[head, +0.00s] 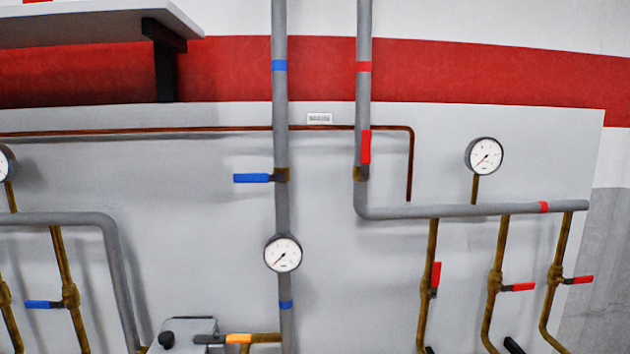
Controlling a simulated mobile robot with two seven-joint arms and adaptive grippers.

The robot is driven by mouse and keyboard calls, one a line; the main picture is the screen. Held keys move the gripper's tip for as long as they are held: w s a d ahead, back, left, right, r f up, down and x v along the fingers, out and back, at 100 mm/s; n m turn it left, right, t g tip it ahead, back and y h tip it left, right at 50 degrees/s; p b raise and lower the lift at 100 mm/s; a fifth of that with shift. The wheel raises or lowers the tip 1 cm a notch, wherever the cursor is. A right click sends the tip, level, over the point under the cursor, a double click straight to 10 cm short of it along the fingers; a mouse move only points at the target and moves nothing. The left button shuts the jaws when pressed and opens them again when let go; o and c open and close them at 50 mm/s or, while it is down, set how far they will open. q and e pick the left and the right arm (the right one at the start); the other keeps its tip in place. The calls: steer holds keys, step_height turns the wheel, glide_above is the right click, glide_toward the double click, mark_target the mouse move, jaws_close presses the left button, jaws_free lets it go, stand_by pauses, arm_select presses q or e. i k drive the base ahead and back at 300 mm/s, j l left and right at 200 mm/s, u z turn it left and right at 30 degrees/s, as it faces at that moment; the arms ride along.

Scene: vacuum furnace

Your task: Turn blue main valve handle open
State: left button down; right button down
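The blue valve handle (252,178) on the left vertical grey pipe (281,110) points left, across the pipe. It sits on a brass valve body (281,175). Blue bands mark this pipe above and below. Another blue handle (43,304) is at the lower left on a thin brass pipe (65,265), also lying crosswise. Neither of my grippers shows in the head view.
A red handle (366,147) stands upright along the right grey pipe (364,90). Smaller red handles (437,274) sit on brass pipes at lower right. Gauges (283,254) (484,157) project from the panel. A shelf (90,28) overhangs the upper left.

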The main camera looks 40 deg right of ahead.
mark_target(259, 177)
steer(key=z, duration=0.9)
